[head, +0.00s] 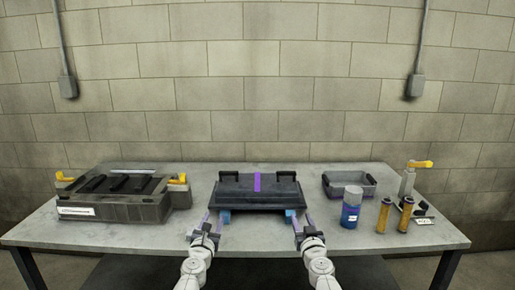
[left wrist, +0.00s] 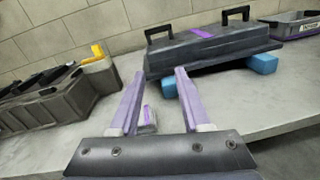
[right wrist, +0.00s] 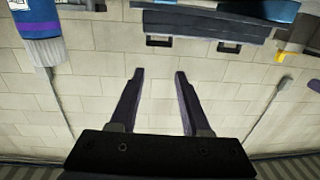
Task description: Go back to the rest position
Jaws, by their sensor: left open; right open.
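My left gripper (head: 207,225) is open and empty at the front edge of the table, in front of the left end of the dark cover. It also shows open in the left wrist view (left wrist: 158,85). My right gripper (head: 301,222) is open and empty near the cover's right end. In the right wrist view its fingers (right wrist: 156,85) stand apart with only wall between them. The dark cover (head: 285,194) has two black handles and a purple stripe, and sits on blue blocks (head: 223,217) on the grey table (head: 130,235). Neither gripper clearly touches it.
A dark engine block (head: 120,203) with yellow parts stands on the left. On the right are a grey bin (head: 369,187), a blue jar (head: 350,214), two tan cylinders (head: 383,216) and a grey tool with a yellow handle (head: 408,180). Bare table lies between engine block and cover.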

